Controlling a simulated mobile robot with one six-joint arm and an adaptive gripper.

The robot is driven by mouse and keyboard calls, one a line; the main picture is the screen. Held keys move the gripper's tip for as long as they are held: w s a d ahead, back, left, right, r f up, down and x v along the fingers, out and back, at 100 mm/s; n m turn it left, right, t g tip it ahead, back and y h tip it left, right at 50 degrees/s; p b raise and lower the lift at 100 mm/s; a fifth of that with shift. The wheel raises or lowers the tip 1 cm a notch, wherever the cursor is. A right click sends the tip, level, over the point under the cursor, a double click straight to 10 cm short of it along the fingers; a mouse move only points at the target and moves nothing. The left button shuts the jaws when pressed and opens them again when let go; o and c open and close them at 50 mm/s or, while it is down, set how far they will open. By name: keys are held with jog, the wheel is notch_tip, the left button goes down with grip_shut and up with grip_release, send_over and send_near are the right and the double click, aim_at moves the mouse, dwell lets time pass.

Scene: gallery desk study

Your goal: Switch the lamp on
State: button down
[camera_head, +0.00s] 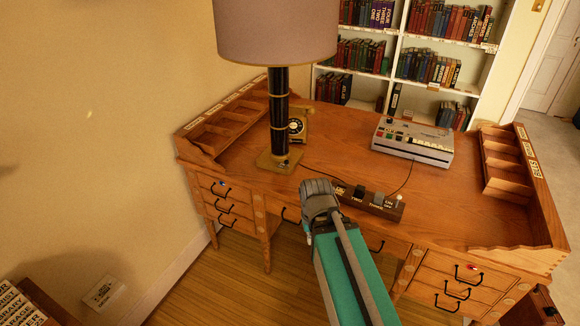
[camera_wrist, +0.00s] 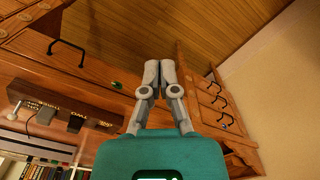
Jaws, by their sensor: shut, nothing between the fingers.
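The desk lamp stands at the back left of the desk, with a wide mauve shade (camera_head: 277,32), a black and brass column (camera_head: 279,115) and a square brass base (camera_head: 275,163). A small knob shows on its base. The shade looks unlit. A dark power strip (camera_head: 370,203) with several labelled plugs and a pale ON/OFF toggle (camera_head: 399,198) lies near the desk's front edge. The strip also shows at the left in the wrist view (camera_wrist: 75,118). My gripper (camera_wrist: 159,68) is shut and empty, in front of the drawers, apart from lamp and strip.
The wooden desk (camera_head: 345,140) also holds a rotary telephone (camera_head: 298,122) behind the lamp and a grey keyed machine (camera_head: 412,140). Thin cords run to the strip. Raised compartment racks edge both sides. Drawer handles (camera_head: 459,292) protrude in front. Bookshelves (camera_head: 408,60) stand behind.

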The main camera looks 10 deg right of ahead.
jog(key=w+a+f+m+t+y+b, duration=0.1)
jog(key=w+a+f+t+y+b, duration=0.15)
jog(key=w+b, duration=0.3)
jog(key=w+a+f+m+t+y+b, duration=0.1)
jog(key=w+a+f+t+y+b, duration=0.2)
jog(key=w, duration=0.4)
jog(key=w+a+f+m+t+y+b, duration=0.1)
jog(key=w+m+t+y+b, duration=0.15)
jog(key=w+b, duration=0.35)
jog(key=w+d+m+t+h+b, duration=0.1)
jog(key=w+d+m+t+b, duration=0.2)
jog(key=w+m+b, duration=0.1)
jog(key=w+d+f+m+t+h+b, duration=0.1)
jog(key=w+d+m+t+h+b, duration=0.1)
jog(key=w+d+m+t+b, duration=0.1)
jog(key=w+d+f+m+t+h+b, duration=0.1)
jog(key=w+d+m+t+h+b, duration=0.1)
jog(key=w+d+m+t+b, duration=0.1)
jog(key=shift+w+d+m+t+b, duration=0.25)
jog(key=shift+w+m+b, duration=0.2)
jog(key=shift+w+b, duration=0.2)
jog(key=shift+w+d+m+t+b, duration=0.15)
jog(key=shift+w+d+m+b, duration=0.1)
jog(key=shift+w+m+b, duration=0.3)
jog(key=shift+n, duration=0.25)
